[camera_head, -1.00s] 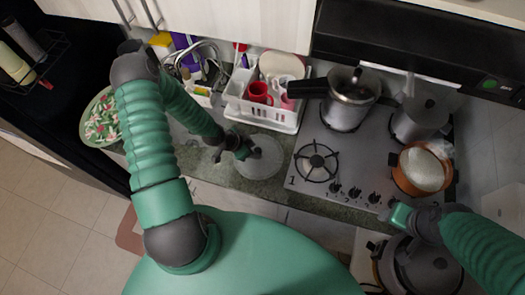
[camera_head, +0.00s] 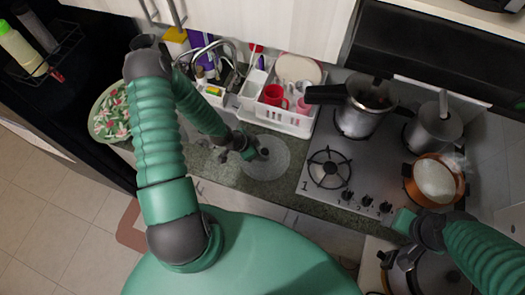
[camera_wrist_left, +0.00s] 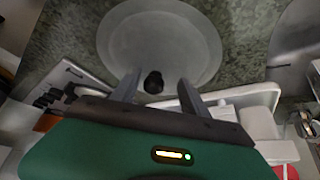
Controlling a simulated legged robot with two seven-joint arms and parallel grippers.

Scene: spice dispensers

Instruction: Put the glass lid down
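The round glass lid (camera_head: 274,169) lies flat on the dark green stone counter, left of the stove. Its dark knob shows in the left wrist view (camera_wrist_left: 153,82). My left gripper (camera_head: 258,153) is over the lid's left part in the head view. In the left wrist view its two fingers (camera_wrist_left: 156,90) stand apart, one on each side of the knob, with visible gaps. My right arm is at the lower right, above a large lidded pot (camera_head: 430,276); its fingers are not clear enough to read.
A white dish rack (camera_head: 285,122) with red cups stands behind the lid. The stove (camera_head: 325,190) on the right holds a pressure cooker (camera_head: 362,112), a grey pot (camera_head: 432,130) and an orange pot (camera_head: 434,182). A flowered bowl (camera_head: 110,113) is at the left.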

